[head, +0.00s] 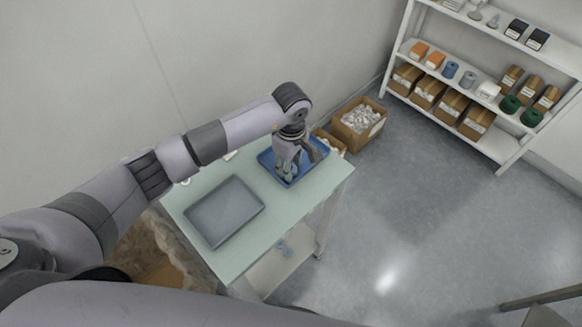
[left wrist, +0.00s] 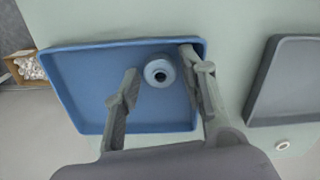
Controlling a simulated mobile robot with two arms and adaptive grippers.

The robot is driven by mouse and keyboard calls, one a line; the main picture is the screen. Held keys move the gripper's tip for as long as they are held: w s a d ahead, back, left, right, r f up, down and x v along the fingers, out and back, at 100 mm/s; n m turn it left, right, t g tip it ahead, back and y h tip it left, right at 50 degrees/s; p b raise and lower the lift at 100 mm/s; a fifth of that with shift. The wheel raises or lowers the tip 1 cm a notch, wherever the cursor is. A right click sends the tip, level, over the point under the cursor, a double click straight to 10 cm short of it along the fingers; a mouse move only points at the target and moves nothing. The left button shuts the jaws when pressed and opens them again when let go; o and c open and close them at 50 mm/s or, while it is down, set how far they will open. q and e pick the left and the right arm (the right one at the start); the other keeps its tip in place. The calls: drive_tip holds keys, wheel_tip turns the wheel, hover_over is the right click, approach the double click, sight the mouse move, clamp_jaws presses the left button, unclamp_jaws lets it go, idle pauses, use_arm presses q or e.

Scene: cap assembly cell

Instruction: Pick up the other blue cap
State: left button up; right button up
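One blue-grey round cap (left wrist: 159,71) with a hole or recess in its middle is in the blue tray (left wrist: 82,105), near the tray's edge. My left gripper (left wrist: 160,63) is open, with one finger on each side of the cap; I cannot tell whether either finger touches it. In the head view my left gripper (head: 285,172) points down over the blue tray (head: 314,166) and hides the cap. My right gripper is not in view.
An empty grey tray (head: 225,211) lies beside the blue tray on the pale green table (head: 285,215). A small white ring (left wrist: 282,145) lies on the tabletop. A cardboard box (head: 349,137) stands beyond the table. A stocked shelf (head: 510,150) is at the back right.

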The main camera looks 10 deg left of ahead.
use_arm(q)
drive_tip(key=c, duration=0.5)
drive_tip(key=shift+o, duration=0.2)
